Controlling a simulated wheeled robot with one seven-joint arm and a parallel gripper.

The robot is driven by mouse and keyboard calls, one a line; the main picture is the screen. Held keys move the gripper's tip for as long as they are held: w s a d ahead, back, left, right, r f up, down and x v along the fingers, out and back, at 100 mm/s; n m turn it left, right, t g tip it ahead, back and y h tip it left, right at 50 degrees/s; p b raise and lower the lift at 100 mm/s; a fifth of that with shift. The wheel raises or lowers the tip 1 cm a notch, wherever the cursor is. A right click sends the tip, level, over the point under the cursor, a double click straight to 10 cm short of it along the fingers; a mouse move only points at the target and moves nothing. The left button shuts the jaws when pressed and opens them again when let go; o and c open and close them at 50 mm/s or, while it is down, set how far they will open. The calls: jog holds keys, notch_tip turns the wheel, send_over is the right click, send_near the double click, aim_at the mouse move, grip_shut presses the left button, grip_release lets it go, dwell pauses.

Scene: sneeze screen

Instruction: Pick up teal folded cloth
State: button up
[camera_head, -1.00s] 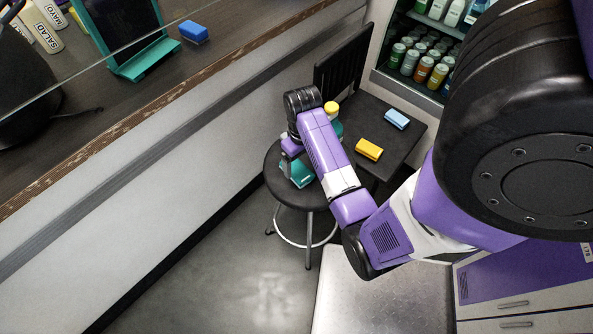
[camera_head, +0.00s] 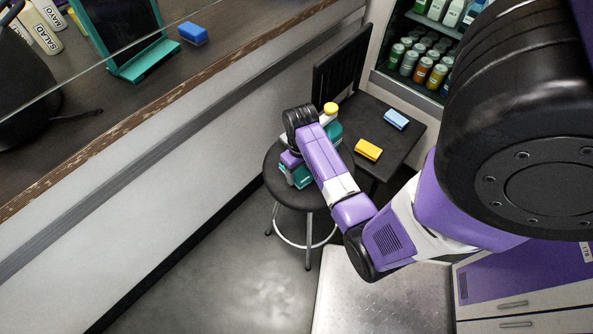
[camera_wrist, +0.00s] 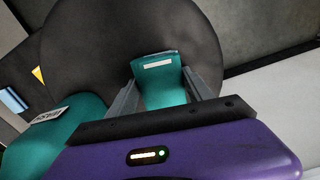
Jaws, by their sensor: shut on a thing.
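The teal folded cloth (camera_wrist: 160,75) has a pale label strip and sits between the two fingers of my gripper (camera_wrist: 164,90) in the wrist view. The fingers press on its two sides. In the head view the cloth (camera_head: 299,178) shows beside my gripper (camera_head: 290,168), over the round black stool. My wrist hides part of it. I cannot tell whether the cloth touches the seat.
A teal bottle (camera_wrist: 72,130) with a yellow cap (camera_head: 330,108) stands close beside my gripper. The dark stool seat (camera_wrist: 85,50) lies below. A yellow block (camera_head: 368,150) and a light blue block (camera_head: 396,120) lie on the dark chair or table behind. A white counter wall runs along the left.

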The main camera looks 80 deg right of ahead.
jog(key=shift+c, duration=0.8)
notch_tip(320, 180, up, 12)
notch_tip(320, 180, up, 8)
jog(key=p, duration=0.8)
send_over(300, 171)
jog(key=shift+a, duration=0.15)
